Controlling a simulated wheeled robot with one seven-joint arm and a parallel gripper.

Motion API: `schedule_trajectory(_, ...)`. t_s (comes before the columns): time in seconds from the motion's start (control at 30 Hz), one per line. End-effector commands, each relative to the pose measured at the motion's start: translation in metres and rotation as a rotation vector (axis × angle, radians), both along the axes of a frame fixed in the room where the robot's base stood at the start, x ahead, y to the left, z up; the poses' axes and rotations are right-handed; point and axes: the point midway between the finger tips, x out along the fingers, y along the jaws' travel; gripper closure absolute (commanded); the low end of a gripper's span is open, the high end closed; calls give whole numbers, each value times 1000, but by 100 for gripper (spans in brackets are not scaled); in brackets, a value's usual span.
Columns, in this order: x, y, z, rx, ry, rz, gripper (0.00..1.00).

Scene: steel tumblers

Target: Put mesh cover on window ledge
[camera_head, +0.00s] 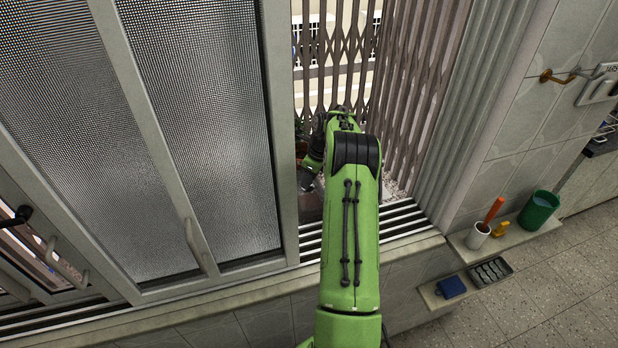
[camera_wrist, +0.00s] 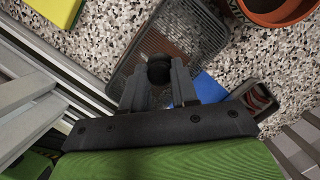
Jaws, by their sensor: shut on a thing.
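In the wrist view, the mesh cover (camera_wrist: 190,35) is a grey rectangular panel with fine perforations and a round black knob (camera_wrist: 159,67). My gripper (camera_wrist: 160,80) is shut on that knob, one finger on each side. The cover is over a speckled stone ledge (camera_wrist: 290,55); I cannot tell whether it touches the ledge. In the head view, my gripper (camera_head: 307,176) reaches through the open window, and my arm hides much of the area below. The speckled ledge shows there as a small patch (camera_head: 393,188) right of my arm.
In the wrist view, a terracotta pot (camera_wrist: 268,18), a blue item (camera_wrist: 210,88), a small dark-rimmed tray (camera_wrist: 258,98) and a yellow item (camera_wrist: 55,10) lie around the cover. In the head view, a folding grille (camera_head: 420,80) and window frame (camera_head: 283,120) bound the opening.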

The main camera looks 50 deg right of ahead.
Motion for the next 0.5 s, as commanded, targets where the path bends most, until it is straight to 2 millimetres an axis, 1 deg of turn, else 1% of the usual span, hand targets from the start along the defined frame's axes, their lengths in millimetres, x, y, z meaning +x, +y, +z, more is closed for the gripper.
schedule_trajectory(0.07, 0, 0, -3, 1, -1, -1, 100)
schedule_trajectory(0.1, 0, 0, -3, 1, -1, 0, 69)
schedule_trajectory(0.23, 0, 0, -3, 1, 0, 0, 49)
schedule_trajectory(0.27, 0, 0, -3, 0, 0, 0, 46)
schedule_trajectory(0.5, 0, 0, -2, 0, 0, 0, 46)
